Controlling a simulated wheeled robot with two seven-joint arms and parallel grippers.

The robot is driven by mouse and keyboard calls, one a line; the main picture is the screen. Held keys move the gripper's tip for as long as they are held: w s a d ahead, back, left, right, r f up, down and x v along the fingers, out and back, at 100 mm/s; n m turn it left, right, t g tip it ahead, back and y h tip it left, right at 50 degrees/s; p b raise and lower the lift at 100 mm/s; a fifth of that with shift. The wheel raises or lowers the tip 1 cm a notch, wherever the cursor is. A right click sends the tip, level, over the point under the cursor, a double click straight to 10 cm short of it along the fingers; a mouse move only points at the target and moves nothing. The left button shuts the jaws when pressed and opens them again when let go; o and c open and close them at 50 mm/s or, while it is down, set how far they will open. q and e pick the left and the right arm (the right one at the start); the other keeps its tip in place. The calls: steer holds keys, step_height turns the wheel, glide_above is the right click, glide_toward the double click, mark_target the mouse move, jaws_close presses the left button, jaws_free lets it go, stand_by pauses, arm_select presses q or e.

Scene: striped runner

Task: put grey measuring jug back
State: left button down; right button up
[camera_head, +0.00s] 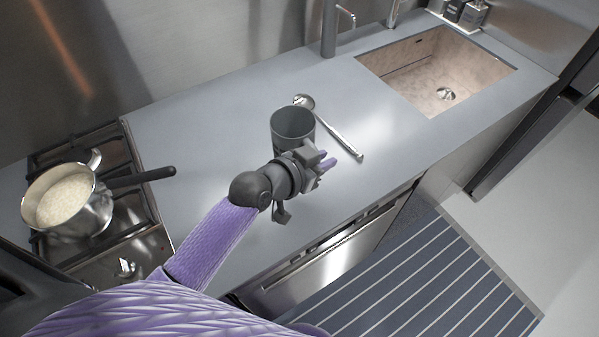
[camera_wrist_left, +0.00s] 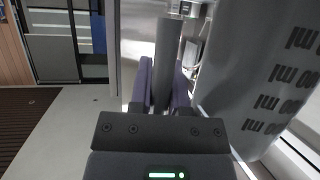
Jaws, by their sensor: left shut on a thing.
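The grey measuring jug (camera_head: 291,124) is upright, open side up, over the counter left of the ladle. I cannot tell whether its base touches the counter. My left gripper (camera_head: 324,162) is at the jug's near right side, with its purple fingers shut on the jug. In the left wrist view, the jug's wall (camera_wrist_left: 245,60) with printed "ml" marks fills the right side. A dark upright bar, which looks like the jug's handle, stands between the fingers (camera_wrist_left: 164,85). My right gripper is not in view.
A metal ladle (camera_head: 335,132) lies just right of the jug. A pot (camera_head: 92,215) with its handle toward the counter stands on the hob at left. A sink (camera_head: 430,75) is at the back right, beside a tap (camera_head: 329,30). The counter's back left is clear.

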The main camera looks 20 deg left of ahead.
arm_select(q)
steer(key=f+b, duration=0.1)
steer(key=f, duration=0.2)
steer(key=f+b, duration=0.2)
steer(key=f, duration=0.2)
steer(key=f+b, duration=0.2)
steer(key=f, duration=0.1)
steer(key=shift+d+f, duration=0.15)
steer(key=shift+d, duration=0.15)
steer(key=shift+r, duration=0.2)
steer(key=shift+f, duration=0.1)
steer(key=c, duration=1)
jaws_free()
steer(key=shift+f, duration=0.1)
steer(key=shift+c, duration=0.2)
steer(key=o, duration=0.5)
steer(key=shift+c, duration=0.2)
steer(key=shift+r+p, duration=0.3)
steer(key=p+v, duration=0.2)
steer(key=v, duration=1)
steer(key=shift+p, duration=0.3)
